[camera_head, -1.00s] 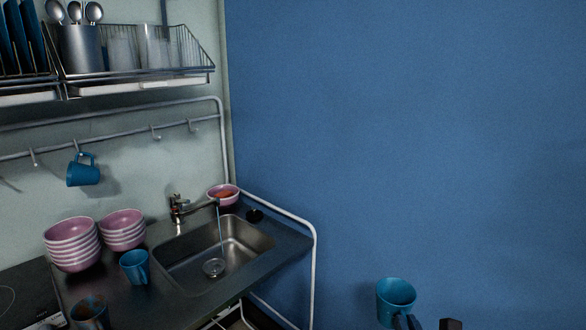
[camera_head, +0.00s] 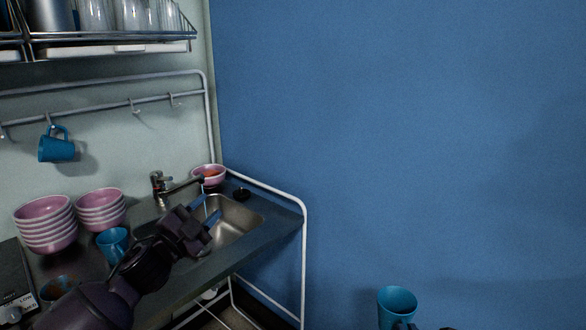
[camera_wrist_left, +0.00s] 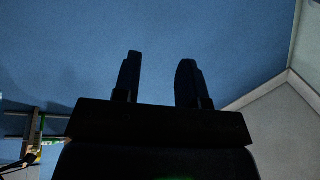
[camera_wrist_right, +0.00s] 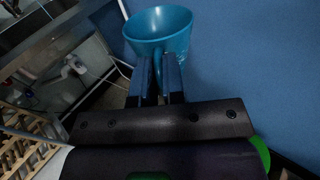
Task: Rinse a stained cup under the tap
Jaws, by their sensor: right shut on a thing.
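A blue cup (camera_head: 397,300) is held by its handle in my right gripper (camera_head: 403,326), upright in front of the blue wall at the lower right. In the right wrist view the cup (camera_wrist_right: 158,32) has its handle between the closed fingers (camera_wrist_right: 157,78); I see no clear stain on it. The tap (camera_head: 178,188) runs a thin stream into the metal sink (camera_head: 238,215). My left gripper (camera_head: 207,212) is over the sink, close to the stream and partly hiding the basin. In the left wrist view its fingers (camera_wrist_left: 158,80) are apart and empty.
A blue cup (camera_head: 112,243) and a partly hidden, brownish-marked cup (camera_head: 55,288) stand on the counter. Another cup (camera_head: 57,147) hangs from the rail. A white side rail (camera_head: 304,255) bounds the counter.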

